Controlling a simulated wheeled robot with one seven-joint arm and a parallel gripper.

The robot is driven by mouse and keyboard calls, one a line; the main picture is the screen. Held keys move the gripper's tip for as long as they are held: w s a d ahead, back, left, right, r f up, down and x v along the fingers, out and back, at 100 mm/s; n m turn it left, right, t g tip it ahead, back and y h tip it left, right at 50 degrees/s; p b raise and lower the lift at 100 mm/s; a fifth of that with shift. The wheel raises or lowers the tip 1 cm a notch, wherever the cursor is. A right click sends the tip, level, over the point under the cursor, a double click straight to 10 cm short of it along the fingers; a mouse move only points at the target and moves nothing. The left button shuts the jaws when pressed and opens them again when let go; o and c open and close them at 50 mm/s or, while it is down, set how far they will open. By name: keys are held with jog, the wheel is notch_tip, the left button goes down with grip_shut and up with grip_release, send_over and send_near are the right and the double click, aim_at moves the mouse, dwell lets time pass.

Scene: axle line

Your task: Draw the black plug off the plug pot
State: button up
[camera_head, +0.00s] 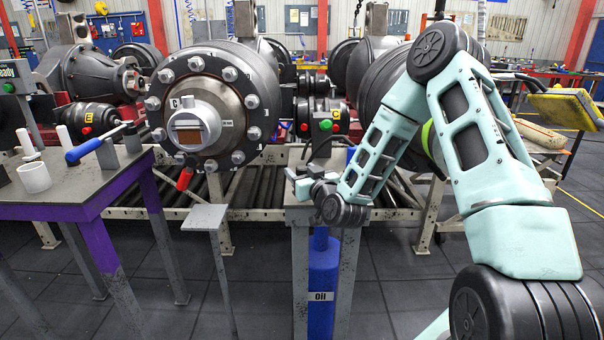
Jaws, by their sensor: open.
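My gripper (293,178) is low in the middle of the head view, at the end of my pale green arm. It points left, over the top of a narrow grey stand (299,214). It is small here, and I see nothing clearly between its fingers. I cannot make out a black plug or a plug pot for certain. A white, open-topped pot (34,177) stands upright on the left bench, well away from my gripper. A dark item (4,176) beside it is cut off by the left edge. My gripper and wrist may hide something on the stand.
The left bench (60,212) also carries a blue-handled tool (84,150) on small supports. A large flanged axle housing (245,100) lies behind. A bare grey plate on a post (204,217) stands left of my gripper. A blue oil cylinder (323,270) is below.

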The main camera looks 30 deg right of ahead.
aim_at(302, 167)
jog(key=shift+w, duration=0.1)
jog(key=c, duration=1)
jog(key=shift+r, duration=0.1)
jog(key=shift+r, duration=4.9)
